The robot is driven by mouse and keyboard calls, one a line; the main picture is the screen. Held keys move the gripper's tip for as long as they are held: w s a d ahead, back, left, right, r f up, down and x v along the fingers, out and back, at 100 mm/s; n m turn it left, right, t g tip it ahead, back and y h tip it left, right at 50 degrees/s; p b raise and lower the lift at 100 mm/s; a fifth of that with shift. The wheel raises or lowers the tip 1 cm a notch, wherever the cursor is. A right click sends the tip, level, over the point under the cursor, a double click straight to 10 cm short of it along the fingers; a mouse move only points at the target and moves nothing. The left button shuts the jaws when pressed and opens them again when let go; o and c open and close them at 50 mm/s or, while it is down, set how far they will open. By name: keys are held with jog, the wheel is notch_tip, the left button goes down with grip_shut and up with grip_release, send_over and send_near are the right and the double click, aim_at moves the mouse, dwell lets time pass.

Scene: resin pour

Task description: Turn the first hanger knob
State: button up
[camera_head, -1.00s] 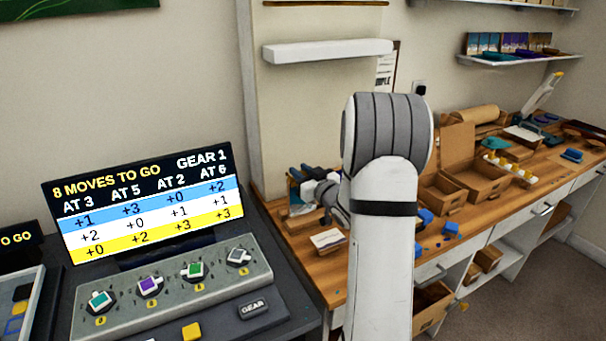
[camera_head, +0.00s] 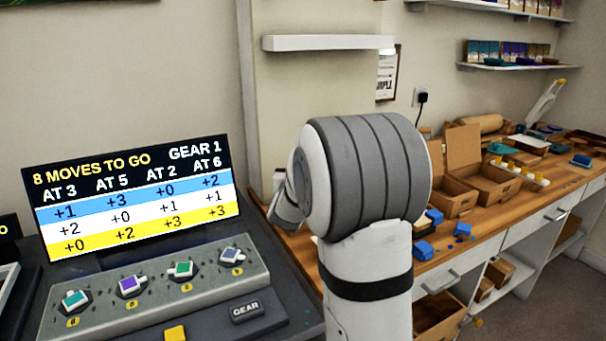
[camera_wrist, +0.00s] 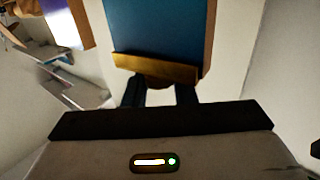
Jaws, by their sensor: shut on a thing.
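In the wrist view, my gripper (camera_wrist: 161,92) has two dark fingers shut on a small brown part (camera_wrist: 163,83) just under a gold bar (camera_wrist: 155,68). The bar crosses the lower end of a blue panel (camera_wrist: 152,28) with a brown edge. I cannot tell whether the brown part is a hanger knob. In the head view my arm hides the gripper. A console there carries a teal knob (camera_head: 75,299) at the left, then a purple knob (camera_head: 131,286), a green knob (camera_head: 182,269) and a grey-blue knob (camera_head: 231,255). Nothing touches these knobs.
A screen (camera_head: 130,198) behind the console reads "8 moves to go" and "gear 1". A gear button (camera_head: 246,310) and a yellow button (camera_head: 175,333) sit in front. A wooden workbench (camera_head: 483,226) with open boxes stands right of my arm. A white shelf (camera_head: 327,42) hangs above.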

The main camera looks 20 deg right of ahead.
jog(key=m+g+h+p, duration=0.4)
jog(key=shift+w+r+h, duration=0.15)
jog(key=shift+r+h, duration=0.15)
jog(key=shift+h, duration=0.1)
jog(key=shift+f+m+g+h+p, duration=0.15)
jog(key=shift+m+g+h+p, duration=0.6)
jog(key=shift+m+g+p, duration=0.75)
jog(key=shift+f+m+g+h+p, duration=0.1)
jog(key=shift+m+g+h+p, duration=0.8)
jog(key=shift+g, duration=1.2)
jog(key=o, duration=1)
jog(key=shift+r, duration=0.1)
notch_tip(320, 180, up, 10)
jog(key=shift+f+p, duration=0.2)
jog(key=shift+p, duration=0.1)
jog(key=shift+r, duration=0.1)
